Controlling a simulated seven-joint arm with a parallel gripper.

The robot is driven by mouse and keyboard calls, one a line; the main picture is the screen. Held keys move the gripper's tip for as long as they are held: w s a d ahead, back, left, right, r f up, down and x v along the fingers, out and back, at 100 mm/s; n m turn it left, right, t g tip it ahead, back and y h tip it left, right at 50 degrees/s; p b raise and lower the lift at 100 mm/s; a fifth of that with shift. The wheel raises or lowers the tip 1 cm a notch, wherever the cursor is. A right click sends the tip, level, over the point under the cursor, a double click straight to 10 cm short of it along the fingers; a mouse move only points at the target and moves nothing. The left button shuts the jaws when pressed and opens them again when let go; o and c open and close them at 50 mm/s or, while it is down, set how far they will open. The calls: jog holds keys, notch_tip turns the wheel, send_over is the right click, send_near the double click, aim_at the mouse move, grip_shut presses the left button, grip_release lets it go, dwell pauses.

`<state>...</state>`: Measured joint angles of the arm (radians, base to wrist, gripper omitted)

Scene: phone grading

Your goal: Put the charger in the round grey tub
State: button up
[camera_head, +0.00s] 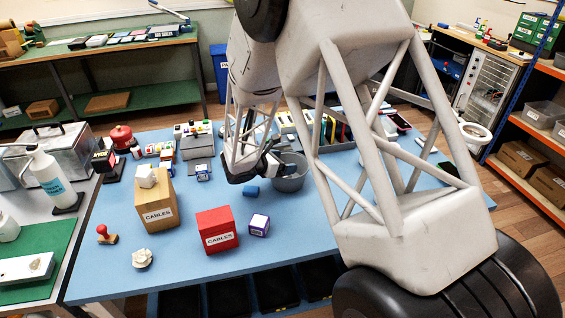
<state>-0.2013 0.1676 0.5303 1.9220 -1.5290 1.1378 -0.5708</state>
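The round grey tub (291,179) stands on the blue table, just right of my gripper and partly hidden behind it. My gripper (268,163) is low over the table at the tub's left side; whether its dark fingers are open or shut, or hold anything, is too small and covered to tell. A small white block (147,174) sits on top of the brown "CABLES" box (157,205) at the left; it may be the charger, but I cannot tell for sure. A small blue object (251,190) lies on the table just below my gripper.
A red "CABLES" box (218,231) and a small purple-and-white box (259,225) stand at the front. A stamp (106,234) and crumpled paper (142,258) lie at the left. My arm hides much of the table's right side. The front middle is clear.

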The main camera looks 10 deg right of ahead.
jog(key=shift+r, duration=0.1)
jog(key=shift+r, duration=0.45)
jog(key=shift+s+a+r, duration=0.1)
jog(key=shift+a+r, duration=0.05)
jog(key=shift+a, duration=0.1)
jog(key=v, duration=1.1)
jog(key=shift+a, duration=0.15)
jog(key=shift+s, duration=0.1)
